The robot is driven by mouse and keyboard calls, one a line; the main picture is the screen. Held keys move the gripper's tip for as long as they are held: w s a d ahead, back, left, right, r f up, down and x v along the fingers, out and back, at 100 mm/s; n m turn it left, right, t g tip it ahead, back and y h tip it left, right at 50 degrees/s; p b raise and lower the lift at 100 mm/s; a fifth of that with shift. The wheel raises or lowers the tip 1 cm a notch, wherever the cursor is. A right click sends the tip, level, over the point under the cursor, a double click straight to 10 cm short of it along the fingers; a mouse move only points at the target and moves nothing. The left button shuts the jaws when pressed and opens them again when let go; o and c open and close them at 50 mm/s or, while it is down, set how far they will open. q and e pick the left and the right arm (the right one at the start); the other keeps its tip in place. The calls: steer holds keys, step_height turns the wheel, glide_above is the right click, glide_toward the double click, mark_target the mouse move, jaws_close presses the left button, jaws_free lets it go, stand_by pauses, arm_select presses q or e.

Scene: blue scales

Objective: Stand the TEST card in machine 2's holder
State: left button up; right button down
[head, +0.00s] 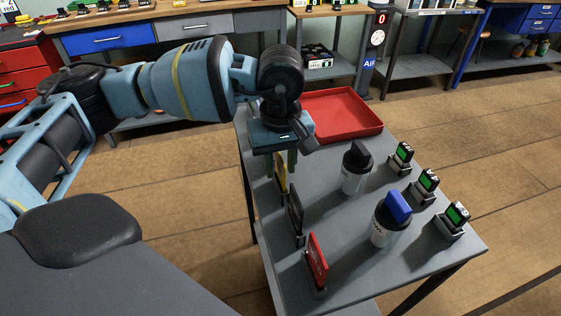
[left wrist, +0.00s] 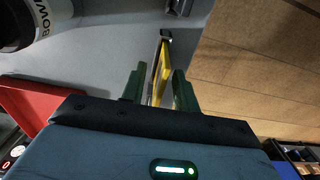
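My left gripper (head: 280,162) points down at the table's far left edge, over a yellow card (head: 281,173) in a small holder. In the left wrist view its two green fingers (left wrist: 159,78) stand apart, one on each side of the yellow card (left wrist: 163,66); slim gaps show, so it looks open. A dark card (head: 295,211) and a red card (head: 317,260) stand upright in holders nearer along the same edge. I cannot read which card says TEST or which holder is machine 2's. My right gripper is not in view.
A black-lidded jar (head: 355,170) and a blue-lidded jar (head: 389,221) stand mid-table. Several small green-screened units (head: 427,184) line the right side. A red tray (head: 343,113) lies at the far end. The grey table top (head: 345,215) is bare between the cards and jars.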

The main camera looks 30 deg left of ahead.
arm_select(q)
step_height(320, 180, up, 8)
steer(key=shift+f, duration=0.1)
stand_by(1.0)
